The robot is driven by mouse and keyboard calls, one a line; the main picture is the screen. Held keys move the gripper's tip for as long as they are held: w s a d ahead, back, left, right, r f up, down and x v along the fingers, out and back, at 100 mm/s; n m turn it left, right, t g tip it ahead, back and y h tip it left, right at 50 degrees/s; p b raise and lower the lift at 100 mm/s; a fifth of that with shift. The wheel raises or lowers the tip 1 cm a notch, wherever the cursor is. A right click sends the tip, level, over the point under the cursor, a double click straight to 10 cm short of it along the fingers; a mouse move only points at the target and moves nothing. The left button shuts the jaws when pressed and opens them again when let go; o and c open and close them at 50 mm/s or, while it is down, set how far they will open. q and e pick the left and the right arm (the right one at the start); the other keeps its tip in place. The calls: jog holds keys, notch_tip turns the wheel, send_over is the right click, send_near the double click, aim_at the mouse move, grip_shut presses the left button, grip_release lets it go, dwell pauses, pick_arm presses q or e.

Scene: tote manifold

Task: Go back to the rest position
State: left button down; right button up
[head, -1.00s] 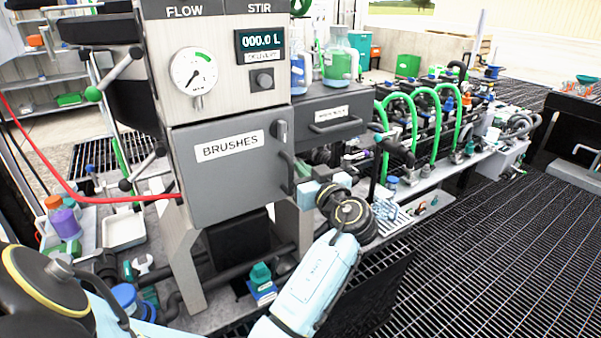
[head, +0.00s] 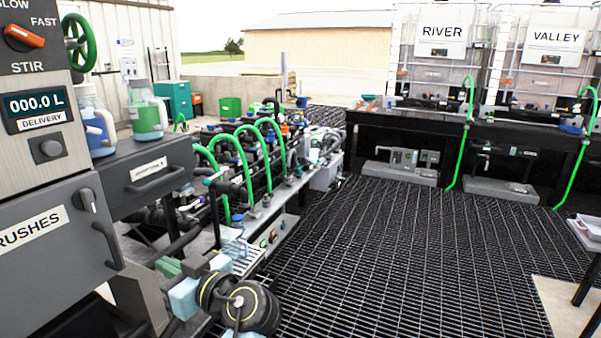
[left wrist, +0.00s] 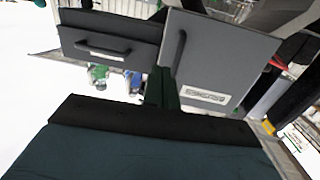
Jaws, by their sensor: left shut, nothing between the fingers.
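My left gripper (head: 168,267) shows low in the head view, beside the lower right of the grey BRUSHES cabinet (head: 42,258). Its fingers (left wrist: 162,88) are shut with nothing between them; in the left wrist view they appear in front of the grey drawer and cabdoor fronts. My dark wrist joint hides part of the bench behind it. I cannot tell whether the gripper touches the cabinet. My right gripper is in neither view.
A grey drawer (head: 152,178) with a handle juts out beside the cabinet. Green hoses (head: 243,160) arch over the pipe bench. RIVER (head: 441,32) and VALLEY (head: 555,40) totes stand at the back right. The grating floor (head: 400,240) is clear in the middle.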

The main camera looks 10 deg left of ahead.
pick_arm(q)
jog(key=s+a+f+m+h, duration=0.2)
jog(key=s+f+m+h, duration=0.3)
jog(key=f, duration=0.8)
jog(key=s+d+f+m+g+h, duration=0.1)
jog(key=s+d+f+m+h, duration=0.25)
jog(key=s, duration=0.35)
jog(key=s+d+f+m+g+h, duration=0.1)
jog(key=s+d+f+m+h, duration=0.2)
jog(key=s, duration=0.4)
jog(key=s+d+f+m+g+h, duration=0.2)
jog(key=s+f+m+h, duration=0.2)
jog(key=s+h, duration=0.15)
notch_tip(320, 180, down, 25)
jog(key=s+a+y, duration=0.1)
jog(key=s+a, duration=0.1)
jog(key=s, duration=0.1)
jog(key=s+a+f+g, duration=0.1)
jog(key=s+a+f, duration=0.2)
jog(key=s+f, duration=0.4)
jog(key=s+a+f+g+y, duration=0.1)
jog(key=s+a+f, duration=0.2)
jog(key=s+f, duration=0.4)
jog(key=shift+s+a, duration=0.35)
jog(key=shift+s, duration=0.55)
jog(key=shift+m, duration=0.25)
